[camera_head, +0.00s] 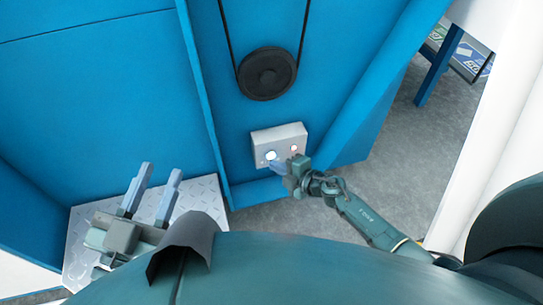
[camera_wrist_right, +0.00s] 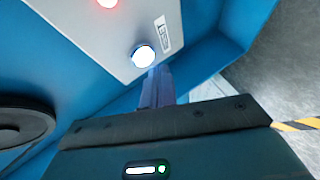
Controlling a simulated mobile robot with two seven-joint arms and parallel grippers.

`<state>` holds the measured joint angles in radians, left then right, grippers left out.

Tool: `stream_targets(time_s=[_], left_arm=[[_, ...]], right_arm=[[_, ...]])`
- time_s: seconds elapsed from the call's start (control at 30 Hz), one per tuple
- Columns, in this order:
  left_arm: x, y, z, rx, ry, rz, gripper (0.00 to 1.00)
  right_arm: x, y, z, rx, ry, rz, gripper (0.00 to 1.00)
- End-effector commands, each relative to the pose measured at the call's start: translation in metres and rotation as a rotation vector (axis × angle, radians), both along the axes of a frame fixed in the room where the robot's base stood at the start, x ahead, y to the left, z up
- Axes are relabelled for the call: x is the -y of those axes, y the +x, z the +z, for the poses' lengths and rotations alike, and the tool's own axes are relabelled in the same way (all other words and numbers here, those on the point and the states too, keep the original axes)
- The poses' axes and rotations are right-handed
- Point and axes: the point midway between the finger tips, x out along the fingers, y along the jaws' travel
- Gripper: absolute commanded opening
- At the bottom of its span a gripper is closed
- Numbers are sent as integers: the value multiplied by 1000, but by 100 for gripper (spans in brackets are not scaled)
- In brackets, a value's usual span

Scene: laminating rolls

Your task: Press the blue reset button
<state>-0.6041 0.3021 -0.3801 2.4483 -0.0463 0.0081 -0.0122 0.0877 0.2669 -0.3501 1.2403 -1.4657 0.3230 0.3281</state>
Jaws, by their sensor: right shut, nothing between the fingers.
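A pale grey control box (camera_head: 279,138) is fixed on the blue machine panel. A round button glowing white with a bluish rim, apparently the blue reset button (camera_head: 271,155), is on its left. It also shows in the right wrist view (camera_wrist_right: 143,57). A red-lit button (camera_head: 294,148) is on the right of the box. My right gripper (camera_head: 275,165) is shut and empty, its fingertips just below the white-blue button. In the right wrist view its fingers (camera_wrist_right: 157,84) end close to the button; contact cannot be told. My left gripper (camera_head: 161,169) is open and empty at lower left.
A black pulley with a belt (camera_head: 267,73) is above the control box. Blue machine walls flank the panel, with a slanted one (camera_head: 375,90) on the right. A metal tread plate (camera_head: 82,232) lies under my left gripper. Grey floor is open at right.

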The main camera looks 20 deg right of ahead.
Motion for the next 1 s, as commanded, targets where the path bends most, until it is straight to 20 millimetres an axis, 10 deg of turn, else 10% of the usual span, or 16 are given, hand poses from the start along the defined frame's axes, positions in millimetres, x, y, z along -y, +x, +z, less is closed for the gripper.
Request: stream_targets(time_s=[1.0], left_arm=[[0, 0, 0, -1, 2, 0, 32]], right_arm=[[-1, 9, 0, 0, 0, 0, 0]])
